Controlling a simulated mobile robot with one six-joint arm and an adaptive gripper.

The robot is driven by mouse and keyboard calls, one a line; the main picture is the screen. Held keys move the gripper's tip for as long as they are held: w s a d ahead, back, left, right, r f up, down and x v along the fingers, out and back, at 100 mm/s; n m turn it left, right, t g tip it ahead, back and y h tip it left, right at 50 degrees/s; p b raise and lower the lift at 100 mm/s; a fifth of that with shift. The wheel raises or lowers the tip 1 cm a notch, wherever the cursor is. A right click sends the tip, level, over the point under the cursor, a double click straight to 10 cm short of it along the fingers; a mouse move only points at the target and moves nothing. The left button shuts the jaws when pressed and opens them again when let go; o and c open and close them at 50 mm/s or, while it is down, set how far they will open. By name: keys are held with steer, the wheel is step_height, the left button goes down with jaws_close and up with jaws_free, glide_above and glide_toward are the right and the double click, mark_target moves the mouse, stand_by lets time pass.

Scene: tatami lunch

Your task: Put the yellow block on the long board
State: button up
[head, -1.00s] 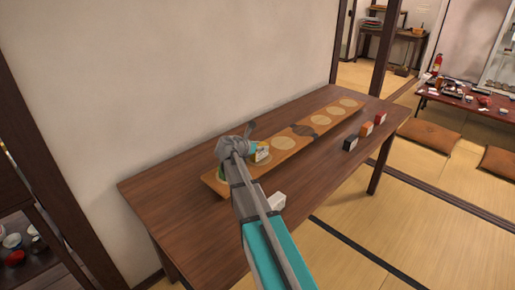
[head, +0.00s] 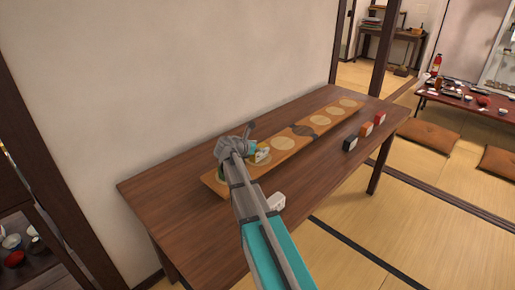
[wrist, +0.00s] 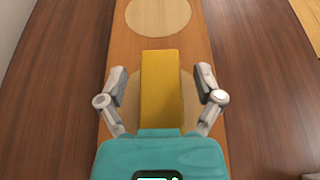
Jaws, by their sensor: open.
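The yellow block (wrist: 162,85) lies on the long board (wrist: 200,42), over a pale round marking, in the wrist view. My gripper (wrist: 160,84) is open, with one finger on each side of the block and a gap on both sides. In the head view my gripper (head: 262,155) is low over the near left part of the long board (head: 300,143).
The board lies lengthwise on a dark wooden table (head: 190,205) beside a plain wall. A white block (head: 277,201) sits near the arm. Black (head: 350,144), orange (head: 366,130) and red (head: 380,118) blocks stand along the table's right edge.

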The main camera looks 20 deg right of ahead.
steer(key=p+v, duration=0.4)
steer(key=v, duration=0.7)
steer(key=shift+a, duration=0.4)
steer(key=shift+s+r, duration=0.1)
steer(key=shift+s, duration=0.1)
